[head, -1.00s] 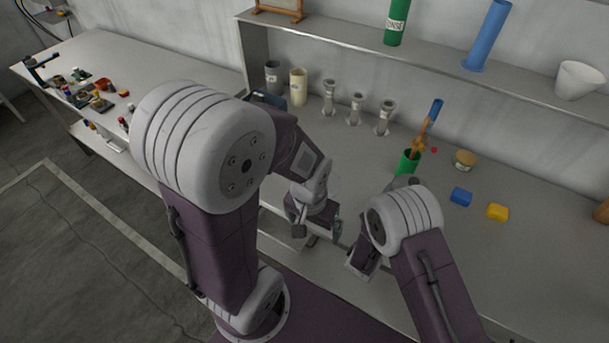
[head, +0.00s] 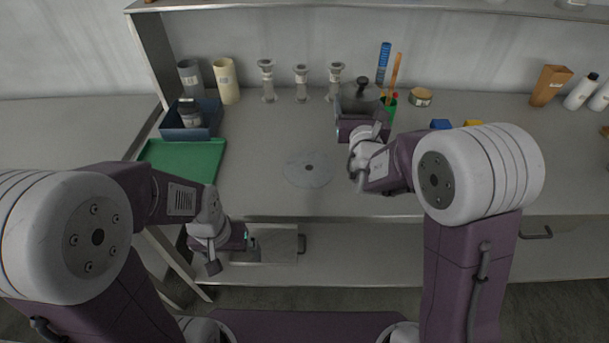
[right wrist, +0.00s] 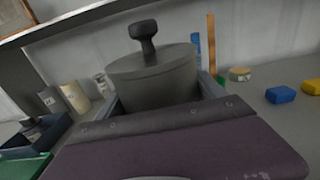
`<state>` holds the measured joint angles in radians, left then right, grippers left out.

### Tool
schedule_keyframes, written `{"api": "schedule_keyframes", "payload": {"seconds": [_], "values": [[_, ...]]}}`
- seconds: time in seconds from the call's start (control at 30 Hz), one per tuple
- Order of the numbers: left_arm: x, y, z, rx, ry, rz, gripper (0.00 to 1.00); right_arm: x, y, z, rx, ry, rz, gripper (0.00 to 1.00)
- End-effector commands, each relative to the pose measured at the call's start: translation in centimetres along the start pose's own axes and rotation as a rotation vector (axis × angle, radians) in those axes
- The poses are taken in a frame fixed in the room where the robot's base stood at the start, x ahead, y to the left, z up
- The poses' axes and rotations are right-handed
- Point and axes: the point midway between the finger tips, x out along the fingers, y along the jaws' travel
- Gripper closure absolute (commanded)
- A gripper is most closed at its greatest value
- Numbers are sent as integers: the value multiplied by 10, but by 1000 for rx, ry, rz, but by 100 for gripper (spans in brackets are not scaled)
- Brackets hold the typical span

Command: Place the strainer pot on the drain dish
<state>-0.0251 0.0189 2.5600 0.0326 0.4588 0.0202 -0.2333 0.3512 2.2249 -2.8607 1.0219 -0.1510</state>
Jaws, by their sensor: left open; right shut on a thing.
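The strainer pot (head: 357,95) is a dark grey round pot with a lid and a black knob. It also shows large in the right wrist view (right wrist: 155,78). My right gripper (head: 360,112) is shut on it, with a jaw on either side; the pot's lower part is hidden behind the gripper. The drain dish (head: 308,170) appears to be the flat grey disc with a dark centre hole, lying bare on the bench to the left of and nearer than the pot. My left gripper (head: 250,243) is open and empty, low at the bench's front edge.
A green tray (head: 183,158) and a dark blue bin (head: 192,120) lie at the left. Several grey stands (head: 301,83) line the back. A green cup (head: 389,107) with tools is close beside the pot. A tan jar (head: 421,97) is further right.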

Motion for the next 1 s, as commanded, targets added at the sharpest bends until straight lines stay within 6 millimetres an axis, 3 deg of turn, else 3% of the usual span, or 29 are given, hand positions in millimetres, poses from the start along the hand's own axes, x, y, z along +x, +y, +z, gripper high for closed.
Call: {"api": "schedule_keyframes", "payload": {"seconds": [0.17, 0.33, 0.4, 0.63, 0.9, 1.0], "values": [[-13, 0, -1, 0, 0, 0, 0, 1, 2, 3, 0, 2, -2, 67], [-68, 1, -7, 0, 0, 0, 0, -6, 23, -1, -4, 11, 1, 67], [-52, 1, -6, 0, 2, 0, 0, -11, 45, -28, -2, 5, 7, 67], [-54, 1, -5, 0, 0, 0, 0, -24, 100, -62, -1, 0, 2, 67], [-54, 1, -6, 0, 0, 0, 0, -27, 113, -73, 0, -2, -3, 67], [-53, 1, -6, 0, 0, 0, 0, -27, 113, -92, -3, 2, -3, 67]]}}
